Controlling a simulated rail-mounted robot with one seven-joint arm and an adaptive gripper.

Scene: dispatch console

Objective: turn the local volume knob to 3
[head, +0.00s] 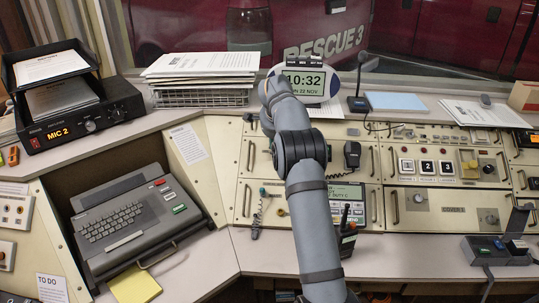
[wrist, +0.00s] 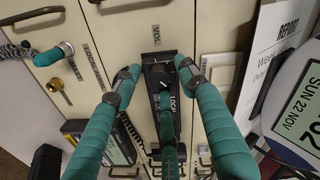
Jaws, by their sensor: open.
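The local volume knob (wrist: 158,77) is a small black knob with a white pointer mark, on a narrow black plate (wrist: 160,62) marked LOCAL in the wrist view. The scale numbers are too small or covered to read. My gripper (wrist: 159,80) has teal fingers and is open. Its fingertips stand around the knob, one to the left, one to the right and one below. I cannot tell whether any finger touches it. In the head view my arm hides the knob and the gripper.
A teal plug (wrist: 47,57) and a brass socket (wrist: 53,85) are left of the fingers. Metal drawer handles (wrist: 32,16) stick out from the cream panels.

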